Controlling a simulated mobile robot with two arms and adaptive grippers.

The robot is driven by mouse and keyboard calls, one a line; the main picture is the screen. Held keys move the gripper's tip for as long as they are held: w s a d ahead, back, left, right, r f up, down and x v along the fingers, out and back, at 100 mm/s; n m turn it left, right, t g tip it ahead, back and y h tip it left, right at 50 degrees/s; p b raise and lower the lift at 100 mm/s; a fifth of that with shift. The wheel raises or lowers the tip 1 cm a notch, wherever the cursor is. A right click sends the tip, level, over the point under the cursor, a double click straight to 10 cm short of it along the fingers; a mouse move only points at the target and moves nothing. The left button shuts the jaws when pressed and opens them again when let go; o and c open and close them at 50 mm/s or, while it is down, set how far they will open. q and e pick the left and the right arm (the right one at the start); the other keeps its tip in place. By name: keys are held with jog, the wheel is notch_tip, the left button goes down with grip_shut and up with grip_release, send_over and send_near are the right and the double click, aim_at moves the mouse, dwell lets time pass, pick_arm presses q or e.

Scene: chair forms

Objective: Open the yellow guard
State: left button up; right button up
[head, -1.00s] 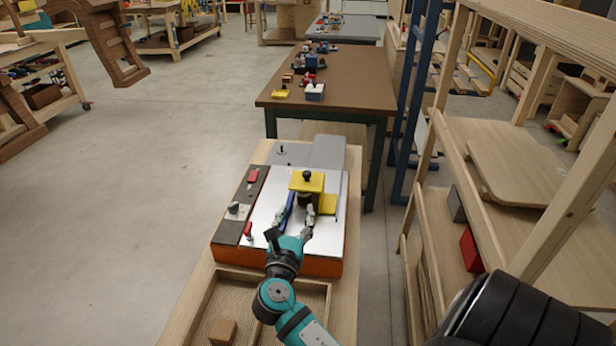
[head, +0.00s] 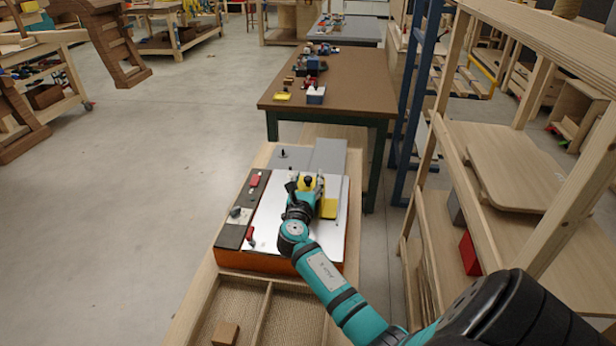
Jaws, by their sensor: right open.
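The yellow guard (head: 329,207) stands on the white top of the machine box (head: 268,215), toward its right side. My left gripper is not in view.
Red parts and a dark knob sit on the box's dark left strip. A divided tray (head: 265,310) in front holds a wooden block (head: 225,333). A wooden shelf rack (head: 480,140) stands close on the right.

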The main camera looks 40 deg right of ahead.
jog(key=shift+w+d, duration=0.3)
jog(key=shift+d, duration=0.1)
grip_shut()
jog(key=shift+w+f, duration=0.15)
jog(key=shift+f, duration=0.2)
